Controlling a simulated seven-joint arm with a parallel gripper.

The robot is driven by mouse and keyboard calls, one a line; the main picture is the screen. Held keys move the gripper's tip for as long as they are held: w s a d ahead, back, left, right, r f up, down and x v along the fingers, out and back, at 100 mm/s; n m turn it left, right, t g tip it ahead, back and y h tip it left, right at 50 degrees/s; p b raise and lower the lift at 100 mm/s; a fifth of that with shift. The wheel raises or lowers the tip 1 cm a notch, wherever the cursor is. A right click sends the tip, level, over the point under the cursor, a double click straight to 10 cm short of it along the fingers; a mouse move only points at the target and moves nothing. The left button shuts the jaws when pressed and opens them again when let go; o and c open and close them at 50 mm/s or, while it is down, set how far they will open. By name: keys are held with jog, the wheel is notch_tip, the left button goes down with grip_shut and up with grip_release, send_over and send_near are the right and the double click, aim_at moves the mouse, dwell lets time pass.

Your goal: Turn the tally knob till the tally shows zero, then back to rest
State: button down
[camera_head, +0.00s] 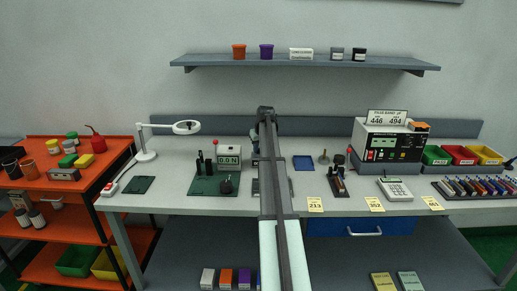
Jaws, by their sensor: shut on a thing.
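The tally (229,158) is a small pale box standing at the back of the bench, left of my arm. Its dark window shows small pale characters, seemingly two zeros and a last mark that I cannot read for sure. My gripper (256,147) is at the right side of the tally, mostly hidden by my own arm. It is shut on what seems to be the tally knob at that side. The knob itself is hidden, so its angle cannot be seen.
A green mat (201,187) with dark tools lies in front of the tally. A magnifier lamp (147,156) stands to the left. A blue mat (303,163), a tool block (339,186) and a large instrument (387,142) stand to the right. A shelf (300,62) hangs above.

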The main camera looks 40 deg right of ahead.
jog(key=shift+d+n+t+y, duration=0.1)
jog(key=shift+n+t+y, duration=0.35)
jog(key=shift+n, duration=1.05)
